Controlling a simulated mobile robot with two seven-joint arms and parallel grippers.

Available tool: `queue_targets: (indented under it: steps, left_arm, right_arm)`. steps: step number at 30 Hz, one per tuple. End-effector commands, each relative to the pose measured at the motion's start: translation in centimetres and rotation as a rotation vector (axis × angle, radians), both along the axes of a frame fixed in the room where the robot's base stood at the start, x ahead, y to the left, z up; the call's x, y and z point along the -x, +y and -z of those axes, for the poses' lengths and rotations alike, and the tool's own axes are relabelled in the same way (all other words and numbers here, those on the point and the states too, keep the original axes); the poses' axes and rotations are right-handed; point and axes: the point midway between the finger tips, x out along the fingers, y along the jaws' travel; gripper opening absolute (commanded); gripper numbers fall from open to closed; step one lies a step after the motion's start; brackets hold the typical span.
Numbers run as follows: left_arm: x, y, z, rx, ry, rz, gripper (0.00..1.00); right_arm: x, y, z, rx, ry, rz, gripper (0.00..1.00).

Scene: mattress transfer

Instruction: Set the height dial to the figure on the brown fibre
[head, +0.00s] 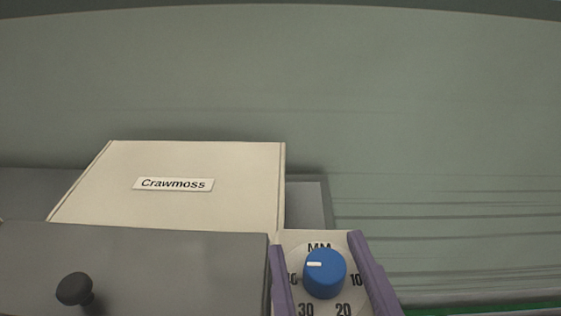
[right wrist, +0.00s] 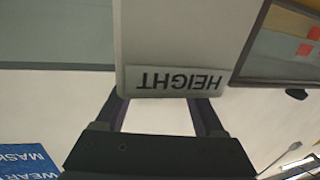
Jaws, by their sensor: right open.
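A blue round dial (head: 324,273) sits on a pale plate (head: 290,238) marked MM, at the lower middle right of the head view. Its white mark points left. Around it I read 10 at right, 20 at lower right and 30 at lower left; the left figure is partly hidden by a finger and ends in 0. My right gripper (head: 317,240) is open, its purple fingers either side of the dial, apart from it. In the right wrist view, its fingers flank a pale block with an upside-down HEIGHT label (right wrist: 178,81). No brown fibre shows. My left gripper is not in view.
A cream box (head: 215,208) labelled Crawmoss (head: 174,184) lies left of the dial, behind a grey box (head: 170,265) with a black knob (head: 75,289). A green-grey surface (head: 400,100) fills the back. A blue sign (right wrist: 25,162) shows in the right wrist view.

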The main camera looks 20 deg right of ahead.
Motion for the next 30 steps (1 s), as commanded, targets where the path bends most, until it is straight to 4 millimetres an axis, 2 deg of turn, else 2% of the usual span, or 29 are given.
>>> queue_targets:
  steps: [6,25,30]
  left_arm:
    - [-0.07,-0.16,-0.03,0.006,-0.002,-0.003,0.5]
    - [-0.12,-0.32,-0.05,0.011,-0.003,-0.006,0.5]
    - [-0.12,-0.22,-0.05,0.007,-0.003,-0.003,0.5]
  right_arm:
    - [-0.04,0.0,0.02,0.0,0.001,0.0,0.71]
    - [-0.01,-0.01,0.01,-0.001,0.0,0.001,0.0]
    - [0.0,-0.01,0.0,-0.001,0.0,0.0,0.0]
